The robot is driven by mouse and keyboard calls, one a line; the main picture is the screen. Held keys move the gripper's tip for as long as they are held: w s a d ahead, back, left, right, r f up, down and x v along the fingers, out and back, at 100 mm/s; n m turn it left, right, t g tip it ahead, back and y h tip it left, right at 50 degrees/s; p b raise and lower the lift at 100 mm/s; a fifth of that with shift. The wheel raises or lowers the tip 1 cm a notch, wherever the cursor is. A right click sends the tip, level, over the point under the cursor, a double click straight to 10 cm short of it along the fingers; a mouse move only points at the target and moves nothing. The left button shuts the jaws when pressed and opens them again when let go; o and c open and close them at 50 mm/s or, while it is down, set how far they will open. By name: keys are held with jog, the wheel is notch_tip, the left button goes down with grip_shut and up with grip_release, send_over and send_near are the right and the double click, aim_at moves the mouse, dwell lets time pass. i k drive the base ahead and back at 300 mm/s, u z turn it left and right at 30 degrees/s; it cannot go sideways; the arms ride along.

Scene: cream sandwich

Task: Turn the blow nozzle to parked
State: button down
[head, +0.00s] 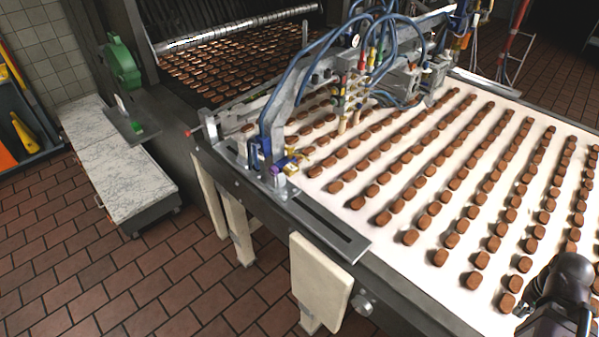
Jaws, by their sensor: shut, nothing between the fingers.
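The depositing bridge (405,75) with blue hoses and metal fittings spans the conveyor belt. At its near left end, by the belt's edge, is a small fitting with a purple cylinder (284,164) and yellow parts, beside blue brackets (258,148). I cannot tell for certain which fitting is the blow nozzle, or how it is turned. My gripper (545,312) is dark and partly cut off at the bottom right corner, over the belt's near side. It is shut and empty, far from the bridge.
Rows of brown biscuits cover the white belt (378,228). A dark metal rail (330,225) runs along its left side, with pale panels (320,270) below. A marble-topped bench (110,165) stands at left. The tiled floor (140,285) between is clear.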

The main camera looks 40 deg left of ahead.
aim_at(290, 151)
jog(key=z, duration=0.05)
jog(key=k, duration=1.85)
jog(key=u, duration=1.05)
jog(key=i, duration=1)
jog(key=u, duration=0.1)
